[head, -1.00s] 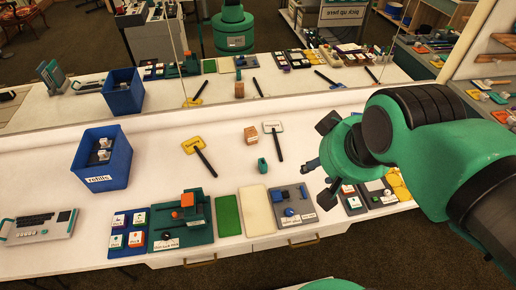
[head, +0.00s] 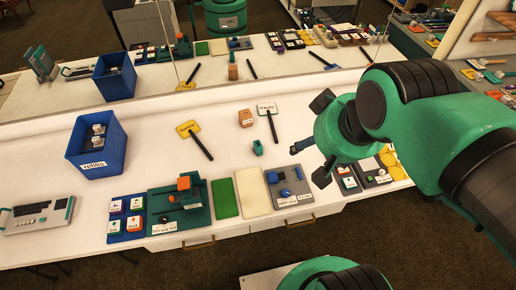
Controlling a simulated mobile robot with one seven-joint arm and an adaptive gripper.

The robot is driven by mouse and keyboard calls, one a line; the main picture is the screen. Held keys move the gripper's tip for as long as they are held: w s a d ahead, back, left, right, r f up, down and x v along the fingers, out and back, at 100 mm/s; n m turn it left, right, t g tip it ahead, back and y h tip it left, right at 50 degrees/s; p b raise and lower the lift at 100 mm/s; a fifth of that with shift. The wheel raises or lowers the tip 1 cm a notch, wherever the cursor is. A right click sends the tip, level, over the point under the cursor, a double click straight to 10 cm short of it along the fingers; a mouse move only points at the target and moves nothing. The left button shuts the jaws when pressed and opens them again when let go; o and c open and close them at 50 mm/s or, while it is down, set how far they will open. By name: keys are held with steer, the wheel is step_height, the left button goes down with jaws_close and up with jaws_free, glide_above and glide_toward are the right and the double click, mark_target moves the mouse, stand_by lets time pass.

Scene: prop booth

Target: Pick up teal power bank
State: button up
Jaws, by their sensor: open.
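A small teal block (head: 258,147), the only loose teal piece I see and likely the power bank, stands on the white table. It sits just in front of a small orange-brown box. It is too small to make out details. My gripper (head: 318,138) is to its right, with its dark fingers spread apart. It is clear of the teal block, and I see nothing held between the fingers. My arm hides the table's right part.
A yellow-headed paddle (head: 189,129), a white sign paddle (head: 267,109) and the orange-brown box (head: 245,118) lie around the teal block. A blue bin (head: 97,145) stands left. Trays and panels line the front edge. A mirror behind repeats the table.

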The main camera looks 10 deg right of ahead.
steer(key=m+g+y+p, duration=0.35)
steer(key=m+g, duration=0.25)
steer(key=m, duration=1)
glide_above(259, 144)
steer(key=d, duration=0.5)
step_height(259, 144, down, 28)
steer(key=f, duration=0.1)
steer(key=shift+w+r+y, duration=0.25)
steer(key=shift+w+y, duration=0.05)
steer(key=shift+y, duration=0.15)
steer(key=shift+a+f, duration=0.1)
steer(key=shift+b+x, duration=1)
steer(key=shift+x, duration=3.15)
